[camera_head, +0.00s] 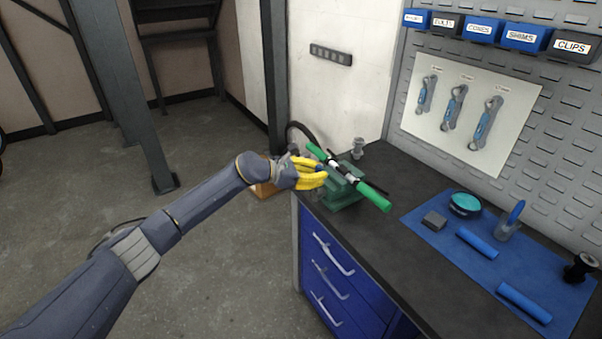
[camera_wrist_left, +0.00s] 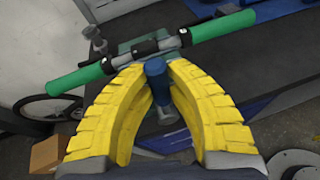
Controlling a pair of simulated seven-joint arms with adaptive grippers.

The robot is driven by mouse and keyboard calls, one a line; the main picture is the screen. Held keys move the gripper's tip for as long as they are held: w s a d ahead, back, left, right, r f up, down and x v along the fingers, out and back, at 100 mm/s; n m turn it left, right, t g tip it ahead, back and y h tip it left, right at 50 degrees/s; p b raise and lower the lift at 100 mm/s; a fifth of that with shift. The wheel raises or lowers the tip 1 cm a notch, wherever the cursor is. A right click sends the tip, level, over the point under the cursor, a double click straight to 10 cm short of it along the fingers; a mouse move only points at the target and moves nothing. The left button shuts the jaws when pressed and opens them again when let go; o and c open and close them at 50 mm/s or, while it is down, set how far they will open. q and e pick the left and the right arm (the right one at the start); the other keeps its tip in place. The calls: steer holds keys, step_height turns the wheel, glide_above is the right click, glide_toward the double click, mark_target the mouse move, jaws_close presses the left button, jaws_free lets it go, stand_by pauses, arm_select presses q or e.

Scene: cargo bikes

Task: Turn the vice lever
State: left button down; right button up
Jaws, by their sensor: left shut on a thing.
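The green vice (camera_head: 342,194) stands at the left end of the dark bench top. It also shows in the left wrist view (camera_wrist_left: 126,47). A handlebar with green grips (camera_head: 374,197) lies across the vice jaws. The vice lever (camera_wrist_left: 156,72) has a blue handle and a grey metal end, seen in the left wrist view. My left gripper (camera_head: 318,172) has yellow ribbed fingers and is at the near left side of the vice. In the left wrist view its fingers (camera_wrist_left: 159,68) are shut around the blue handle. The lever is hidden by the fingers in the head view. My right gripper is not in view.
A blue mat (camera_head: 462,258) to the right holds blue cylinders, a teal-topped round tin (camera_head: 465,204) and a grey block (camera_head: 434,221). Blue drawers (camera_head: 335,268) are below the bench top. A pegboard wall (camera_head: 560,130) rises behind. Bench top between vice and mat is clear.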

arm_select(q)
steer(key=shift+s+d+f, duration=0.2)
steer(key=shift+s+d, duration=0.15)
steer(key=shift+s, duration=0.05)
steer(key=c, duration=1.3)
jaws_free()
steer(key=shift+r, duration=0.1)
steer(key=shift+w, duration=0.1)
steer(key=shift+a, duration=0.2)
steer(key=shift+a+r, duration=0.1)
steer(key=shift+a, duration=0.1)
steer(key=v, duration=1.1)
steer(key=shift+r, duration=0.15)
steer(key=shift+a, duration=0.15)
